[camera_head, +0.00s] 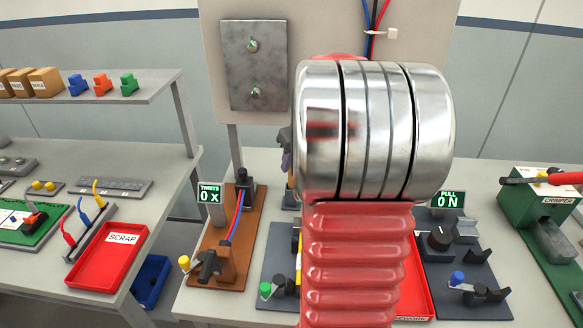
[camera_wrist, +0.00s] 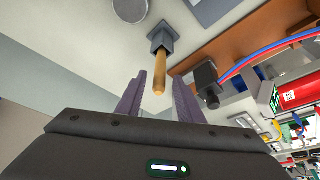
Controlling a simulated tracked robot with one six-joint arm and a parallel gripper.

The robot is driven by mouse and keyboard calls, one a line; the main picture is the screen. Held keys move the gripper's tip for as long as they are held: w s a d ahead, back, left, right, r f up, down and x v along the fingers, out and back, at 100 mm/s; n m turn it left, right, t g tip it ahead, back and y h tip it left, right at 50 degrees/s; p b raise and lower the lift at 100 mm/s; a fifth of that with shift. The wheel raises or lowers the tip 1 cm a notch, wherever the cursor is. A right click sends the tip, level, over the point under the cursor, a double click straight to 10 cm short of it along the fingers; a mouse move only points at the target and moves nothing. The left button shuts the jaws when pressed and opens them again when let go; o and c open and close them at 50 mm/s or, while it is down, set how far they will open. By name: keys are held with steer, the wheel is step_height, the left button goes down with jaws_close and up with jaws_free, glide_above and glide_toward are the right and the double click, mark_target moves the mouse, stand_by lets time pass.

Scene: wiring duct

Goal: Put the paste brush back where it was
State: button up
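In the wrist view, a wooden handle (camera_wrist: 160,75), apparently the paste brush's, sticks out of a dark grey square block (camera_wrist: 163,40). Any bristles are hidden. My gripper (camera_wrist: 159,80) is open, its two purple-grey fingers on either side of the handle's free end. A gap shows on both sides of the handle, so neither finger appears to touch it. In the head view, my arm hides the brush, and only a sliver of my gripper (camera_head: 286,160) shows at the arm's left.
An orange-brown board (camera_head: 222,245) with red and blue wires stands left of my arm. A panel with a PULL display (camera_head: 448,199) is at right, beside a green crimper (camera_head: 540,205). A red scrap tray (camera_head: 105,258) lies on the left table.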

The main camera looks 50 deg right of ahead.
steer(key=d+v, duration=0.1)
steer(key=v, duration=0.7)
steer(key=shift+s+a+r, duration=0.2)
steer(key=shift+a+r, duration=0.15)
steer(key=shift+a, duration=0.15)
steer(key=shift+a, duration=0.1)
steer(key=w+a+r, duration=0.1)
steer(key=a, duration=1.1)
steer(key=s+a+f+n, duration=0.1)
steer(key=s+a, duration=0.3)
steer(key=a, duration=0.4)
steer(key=s+a+f+n+t, duration=0.1)
steer(key=s+a, duration=0.2)
steer(key=a, duration=0.5)
steer(key=s+a+f+n+y, duration=0.1)
steer(key=s+a, duration=0.3)
steer(key=a, duration=0.5)
steer(key=shift+s+f, duration=0.3)
steer(key=shift+f, duration=0.25)
